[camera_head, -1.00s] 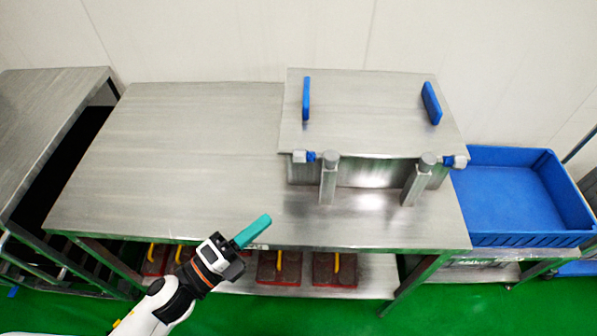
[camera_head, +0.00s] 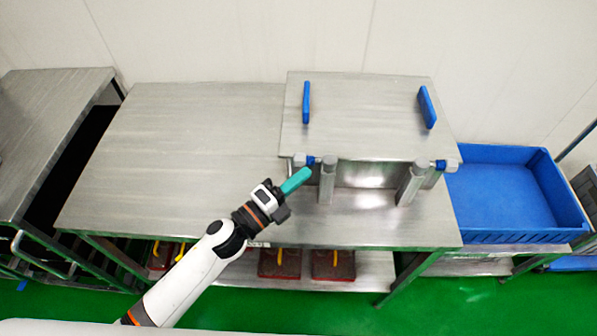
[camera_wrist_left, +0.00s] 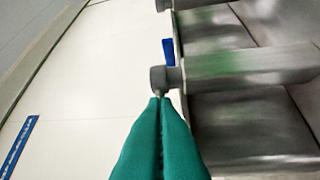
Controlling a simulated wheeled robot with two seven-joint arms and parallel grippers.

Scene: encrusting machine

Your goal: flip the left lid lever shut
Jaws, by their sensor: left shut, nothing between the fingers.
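The metal lid (camera_head: 365,110) lies on the box at the right of the steel table. At its front left corner is the left lid lever (camera_head: 327,182), a grey bar with a rounded end beside a small blue and grey fitting (camera_head: 305,160). The bar and rounded end also show in the left wrist view (camera_wrist_left: 235,68). My left gripper (camera_head: 308,172) has teal fingers, shut and empty. In the left wrist view its tips (camera_wrist_left: 160,98) are just below the rounded end; I cannot tell whether they touch. My right gripper is not in view.
A matching right lever (camera_head: 411,184) stands at the lid's front right. Two blue handles (camera_head: 306,102) (camera_head: 427,107) rise from the lid. A blue crate (camera_head: 510,238) is to the right. The table's left part (camera_head: 180,150) is clear.

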